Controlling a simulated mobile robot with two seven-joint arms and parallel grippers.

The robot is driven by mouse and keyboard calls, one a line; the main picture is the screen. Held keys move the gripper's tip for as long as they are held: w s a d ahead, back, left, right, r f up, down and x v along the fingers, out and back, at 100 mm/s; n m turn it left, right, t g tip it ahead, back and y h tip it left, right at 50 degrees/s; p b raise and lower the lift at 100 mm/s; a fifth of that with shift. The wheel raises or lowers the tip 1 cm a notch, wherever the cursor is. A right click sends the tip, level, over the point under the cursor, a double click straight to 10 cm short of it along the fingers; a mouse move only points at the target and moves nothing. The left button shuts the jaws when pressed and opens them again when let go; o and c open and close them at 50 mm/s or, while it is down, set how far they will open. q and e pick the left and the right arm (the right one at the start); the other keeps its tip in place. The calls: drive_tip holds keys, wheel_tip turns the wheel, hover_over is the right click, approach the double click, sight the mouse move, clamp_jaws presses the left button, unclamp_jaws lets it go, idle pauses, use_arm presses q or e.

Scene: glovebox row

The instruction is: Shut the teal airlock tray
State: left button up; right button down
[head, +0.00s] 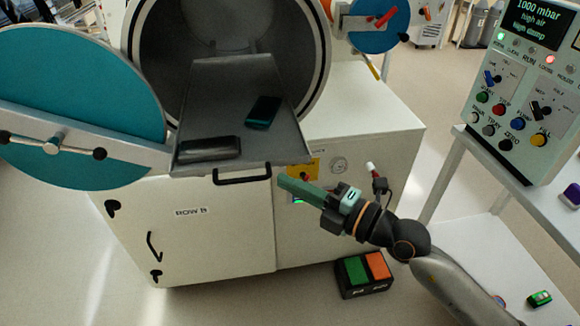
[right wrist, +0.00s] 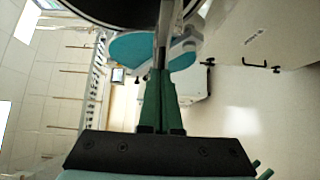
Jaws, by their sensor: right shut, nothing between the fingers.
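The teal airlock has a round teal door (head: 75,85), swung open to the left of the dark round opening (head: 225,35). Its grey tray (head: 225,85) is slid out of the opening and carries a dark flat case and a dark teal device. A black bar handle (head: 242,179) is on the tray's front edge. My right gripper (head: 283,181) has green fingers, shut and empty, just right of the handle and seemingly apart from it. The right wrist view shows the shut fingers (right wrist: 160,80) with a grey edge beyond their tips. My left gripper is not in view.
The white cabinet (head: 190,240) stands under the airlock. A pedal box with green and orange pads (head: 364,274) lies on the floor. A control panel (head: 520,90) stands on a bench at right. A smaller blue round door (head: 380,22) is behind.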

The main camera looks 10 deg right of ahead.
drive_tip(key=w, duration=0.3)
drive_tip(key=shift+d+f+b, duration=0.1)
drive_tip(key=shift+d+b, duration=0.05)
drive_tip(key=shift+b, duration=0.15)
drive_tip(key=shift+w, duration=0.3)
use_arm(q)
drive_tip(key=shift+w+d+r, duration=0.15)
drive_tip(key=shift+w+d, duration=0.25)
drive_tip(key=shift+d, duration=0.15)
